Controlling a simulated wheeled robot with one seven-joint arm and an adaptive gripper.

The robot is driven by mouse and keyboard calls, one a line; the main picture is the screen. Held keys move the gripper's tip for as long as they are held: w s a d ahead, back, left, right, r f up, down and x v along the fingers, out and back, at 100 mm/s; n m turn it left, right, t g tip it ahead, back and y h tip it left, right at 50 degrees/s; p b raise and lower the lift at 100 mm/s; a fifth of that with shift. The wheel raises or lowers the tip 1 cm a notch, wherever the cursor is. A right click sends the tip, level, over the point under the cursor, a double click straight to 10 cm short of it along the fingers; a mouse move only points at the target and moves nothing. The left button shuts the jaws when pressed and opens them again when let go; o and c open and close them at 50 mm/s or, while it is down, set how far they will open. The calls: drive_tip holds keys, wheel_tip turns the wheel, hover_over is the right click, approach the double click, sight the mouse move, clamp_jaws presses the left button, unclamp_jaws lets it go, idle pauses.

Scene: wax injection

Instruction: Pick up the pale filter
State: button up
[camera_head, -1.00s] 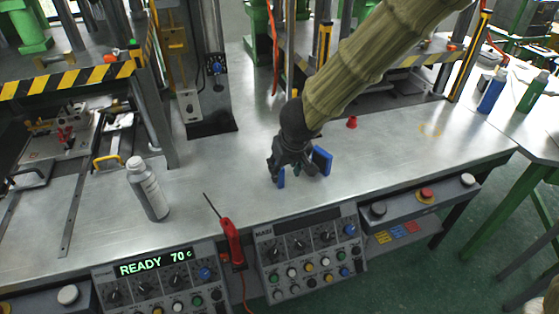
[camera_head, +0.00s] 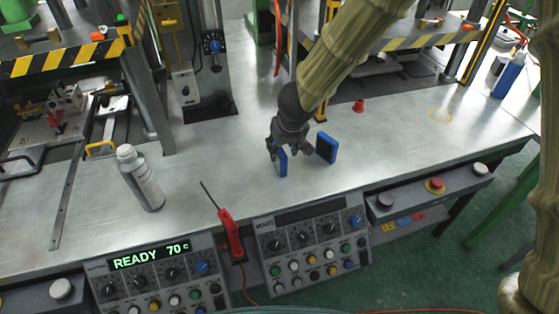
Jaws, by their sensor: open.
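My gripper (camera_head: 304,156), with a blue pad on each finger, is open over the metal worktable (camera_head: 210,165), above and behind the control panels. Nothing shows between its pads. No object stands out clearly as the pale filter. A faint pale yellow ring (camera_head: 440,115) shows flat on the worktable, to the right of my gripper and well apart from it. I cannot tell whether it is the filter or a mark on the surface. The wrist and forearm hide part of the table behind the gripper.
A grey-white bottle (camera_head: 141,180) stands at the left. A small red piece (camera_head: 358,106) sits behind my gripper. Press frames with striped bars (camera_head: 62,58) stand behind. The table's right part is mostly clear.

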sight(281, 151)
drive_tip(key=shift+b+x, duration=0.95)
drive_tip(key=shift+x, duration=1.5)
drive_tip(key=shift+a, duration=0.1)
clamp_jaws()
